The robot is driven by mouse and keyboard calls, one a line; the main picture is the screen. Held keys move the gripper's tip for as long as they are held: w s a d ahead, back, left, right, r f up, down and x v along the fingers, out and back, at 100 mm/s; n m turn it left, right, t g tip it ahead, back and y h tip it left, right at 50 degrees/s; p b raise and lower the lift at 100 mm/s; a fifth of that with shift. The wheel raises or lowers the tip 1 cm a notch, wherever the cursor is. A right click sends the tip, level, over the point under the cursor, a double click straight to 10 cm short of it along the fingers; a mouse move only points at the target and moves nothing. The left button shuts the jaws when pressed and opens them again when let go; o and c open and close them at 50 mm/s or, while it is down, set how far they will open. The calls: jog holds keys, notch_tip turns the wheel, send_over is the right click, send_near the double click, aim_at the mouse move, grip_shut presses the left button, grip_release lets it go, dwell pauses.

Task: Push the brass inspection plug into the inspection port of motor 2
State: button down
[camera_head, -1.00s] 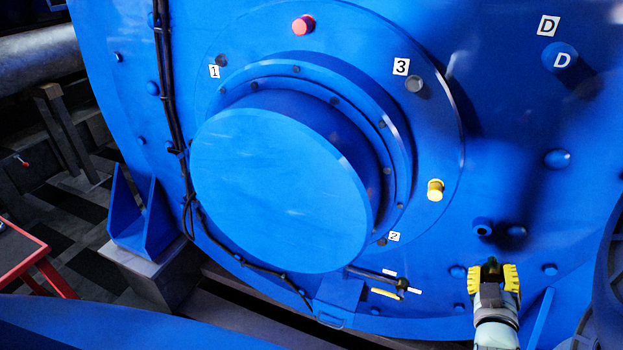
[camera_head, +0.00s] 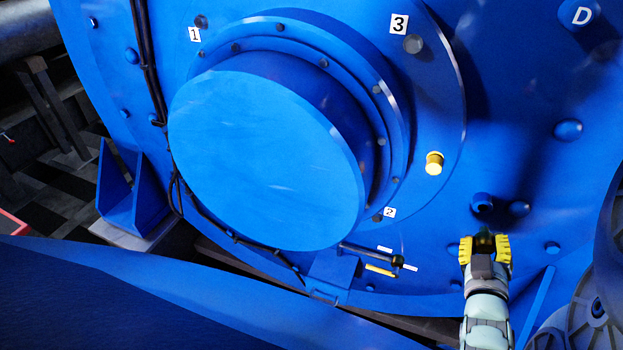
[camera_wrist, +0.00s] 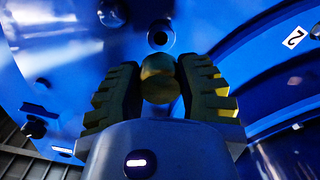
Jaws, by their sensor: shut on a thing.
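The brass inspection plug (camera_wrist: 159,78) is gripped between the yellow ribbed fingers of my gripper (camera_wrist: 160,90), with its round end facing the wrist camera. In the head view my gripper (camera_head: 485,248) is at the lower right, and the plug (camera_head: 484,239) shows dark between its fingers. A blue-rimmed port with a dark hole (camera_head: 482,203) is in the blue motor face (camera_head: 520,110), just above the gripper. This port also shows beyond the plug in the wrist view (camera_wrist: 160,36). The plug appears apart from the hole; the depth gap is unclear.
A big round blue cover (camera_head: 265,160) projects at the left. A yellow plug (camera_head: 434,163) and the "2" label (camera_head: 389,213) are on the face. A small handle-like part (camera_head: 398,260) is left of my gripper.

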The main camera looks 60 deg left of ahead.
aim_at(484, 250)
jog(key=shift+b+x, duration=0.5)
jog(key=shift+x, duration=1.9)
jog(key=shift+b+x, duration=0.7)
jog(key=shift+x, duration=1.05)
jog(key=c, duration=0.6)
grip_release()
jog(key=shift+s+a, duration=0.1)
jog(key=shift+a, duration=0.05)
jog(key=v, duration=1)
jog(key=shift+s+d, duration=0.1)
jog(key=shift+d, duration=0.2)
jog(key=shift+v, duration=0.8)
jog(key=shift+a, duration=0.1)
